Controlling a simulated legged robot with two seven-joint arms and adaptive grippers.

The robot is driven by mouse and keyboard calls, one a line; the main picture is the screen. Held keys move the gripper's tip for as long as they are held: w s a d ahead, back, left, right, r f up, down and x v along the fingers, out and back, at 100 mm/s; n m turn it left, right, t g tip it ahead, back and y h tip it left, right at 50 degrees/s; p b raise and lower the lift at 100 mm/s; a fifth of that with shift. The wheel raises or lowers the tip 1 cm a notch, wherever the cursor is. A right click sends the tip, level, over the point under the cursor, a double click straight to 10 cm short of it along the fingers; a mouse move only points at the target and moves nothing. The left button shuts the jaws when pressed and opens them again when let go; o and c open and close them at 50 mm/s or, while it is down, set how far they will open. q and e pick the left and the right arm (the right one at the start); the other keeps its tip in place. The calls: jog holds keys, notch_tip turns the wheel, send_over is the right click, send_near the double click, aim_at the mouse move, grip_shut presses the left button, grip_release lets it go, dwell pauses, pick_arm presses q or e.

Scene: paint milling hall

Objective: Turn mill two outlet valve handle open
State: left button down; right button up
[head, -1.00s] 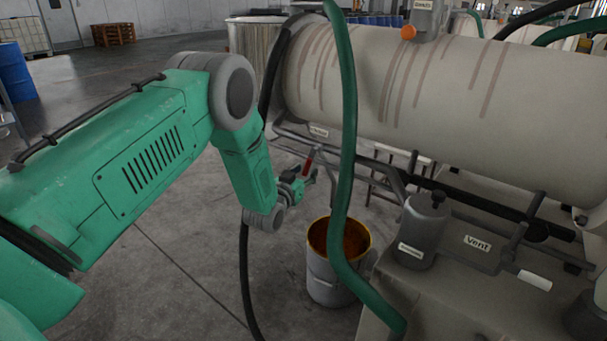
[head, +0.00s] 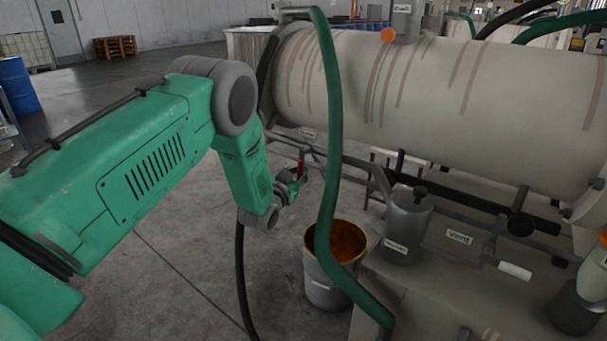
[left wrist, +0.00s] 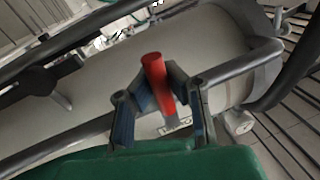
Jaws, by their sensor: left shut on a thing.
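The red valve handle (head: 300,167) shows in the head view below the left end of the big cream mill drum (head: 440,95). My left gripper (head: 293,183) is at the handle, its fingers around it. In the left wrist view the red handle (left wrist: 155,75) stands between the two fingers of my left gripper (left wrist: 152,98), which is shut on it. The valve body is mostly hidden behind the fingers and the wrist. A small label (head: 307,134) sits on the drum's lower edge above the handle; its text is too small to read. My right gripper is not in view.
A bucket (head: 327,285) with orange-brown inside stands on the floor below and right of my gripper. A green hose (head: 329,130) hangs in front of the drum. The floor at left is open.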

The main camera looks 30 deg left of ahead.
pick_arm(q)
jog(key=a+r+m+t+h+b, duration=0.1)
jog(key=a+r+m+h+b, duration=0.2)
jog(key=m, duration=1.5)
jog(key=shift+a+r+m+t+h+b, duration=0.35)
jog(key=shift+a+r+b, duration=0.6)
jog(key=shift+a+b, duration=0.45)
jog(key=shift+d+r, duration=0.1)
jog(key=c, duration=1.5)
grip_release()
jog(key=shift+c, duration=0.2)
jog(key=shift+o, duration=0.2)
jog(key=shift+r, duration=0.1)
jog(key=shift+a, duration=0.2)
